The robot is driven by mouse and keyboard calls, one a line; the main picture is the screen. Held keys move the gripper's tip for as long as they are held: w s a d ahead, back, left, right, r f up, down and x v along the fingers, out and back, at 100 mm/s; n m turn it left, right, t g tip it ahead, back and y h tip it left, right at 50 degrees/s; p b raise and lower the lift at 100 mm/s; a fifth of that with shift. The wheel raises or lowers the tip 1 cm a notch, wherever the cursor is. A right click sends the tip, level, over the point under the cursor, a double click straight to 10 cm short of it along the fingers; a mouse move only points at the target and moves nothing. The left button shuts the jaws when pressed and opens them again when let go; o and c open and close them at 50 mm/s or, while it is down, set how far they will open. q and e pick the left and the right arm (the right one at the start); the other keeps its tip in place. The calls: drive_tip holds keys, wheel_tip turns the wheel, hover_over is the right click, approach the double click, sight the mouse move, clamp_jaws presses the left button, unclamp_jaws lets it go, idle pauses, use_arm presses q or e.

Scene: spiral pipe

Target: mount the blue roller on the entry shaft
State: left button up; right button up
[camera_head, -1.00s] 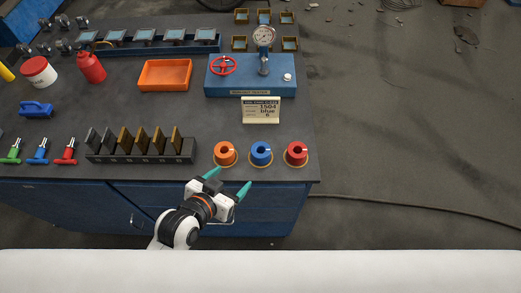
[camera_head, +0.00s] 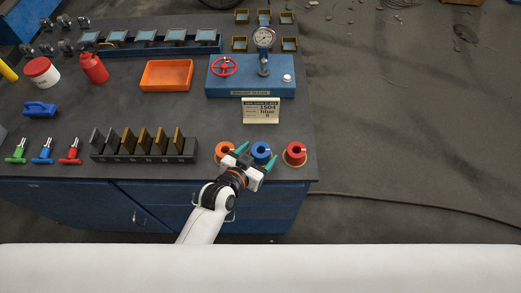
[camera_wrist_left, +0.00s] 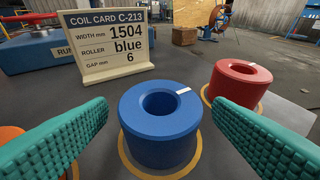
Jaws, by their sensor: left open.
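The blue roller (camera_head: 261,150) is a short upright cylinder with a centre hole and a white mark on its top. It stands inside a yellow ring on the bench, between the orange roller (camera_head: 224,150) and the red roller (camera_head: 294,152). My left gripper (camera_head: 256,154) is open, with its teal fingers on either side of the blue roller's near part. The left wrist view shows the blue roller (camera_wrist_left: 160,123) between the two fingers, with gaps on both sides. I cannot pick out the entry shaft for certain. My right gripper is not in view.
A coil card (camera_wrist_left: 108,45) behind the rollers reads 1504, blue, 6. A blue box with gauge and red handwheel (camera_head: 250,77) stands farther back. A slotted rack (camera_head: 145,156) is left of the rollers; an orange tray (camera_head: 166,76) lies behind it.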

use_arm(q)
drive_tip(key=shift+x, duration=1.15)
drive_tip(key=shift+r, duration=0.1)
drive_tip(key=c, duration=1.2)
